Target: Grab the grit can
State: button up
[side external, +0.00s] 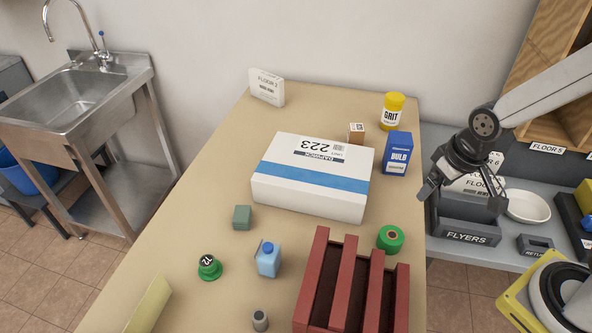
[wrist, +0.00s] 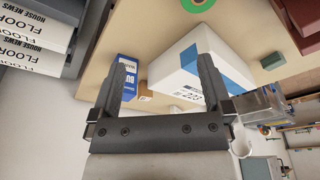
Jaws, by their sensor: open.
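The grit can (side external: 393,110) is a yellow can with a white label reading GRIT. It stands upright at the far right corner of the tan table in the side view. I cannot make it out in the wrist view. My gripper (side external: 462,200) is open and empty, off the table's right edge, nearer the camera than the can and to its right. Its two fingers also show in the wrist view (wrist: 163,65), spread apart with nothing held between them.
A blue box (side external: 397,153) stands just in front of the can, and a small brown box (side external: 356,132) is left of it. A large white parcel (side external: 310,198) fills the table's middle. A red slatted rack (side external: 311,275) is at the front. A FLYERS tray (side external: 467,236) sits beside the table.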

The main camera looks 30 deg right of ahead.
aim_at(400, 105)
jog(key=w+d+t, duration=0.1)
jog(key=w+d, duration=0.2)
jog(key=w, duration=0.3)
jog(key=w+d+f+t+h, duration=0.1)
jog(key=w+d+t, duration=0.1)
jog(key=w+d, duration=0.2)
jog(key=w+d+m+t, duration=0.1)
jog(key=w+d+t, duration=0.1)
jog(key=w, duration=0.6)
jog(key=shift+w+d+f, duration=0.15)
jog(key=shift+d, duration=0.25)
jog(key=shift+w+d+f, duration=0.1)
jog(key=shift+d, duration=0.3)
jog(key=w+d+f+t, duration=0.1)
jog(key=w+d, duration=0.2)
jog(key=d, duration=0.1)
jog(key=w+d+f+t, duration=0.2)
jog(key=w+d, duration=0.1)
jog(key=d, duration=0.1)
jog(key=w+d+f+t, duration=0.1)
jog(key=w+d+t, duration=0.1)
jog(key=w+d, duration=0.2)
jog(key=shift+d+f+h, duration=0.15)
jog(key=shift+d+h, duration=0.1)
jog(key=shift+h, duration=0.05)
jog(key=shift+w+d+f+t, duration=0.3)
jog(key=shift+d+t, duration=0.1)
jog(key=shift+d, duration=0.1)
jog(key=shift+x, duration=1.3)
jog(key=shift+x, duration=2.55)
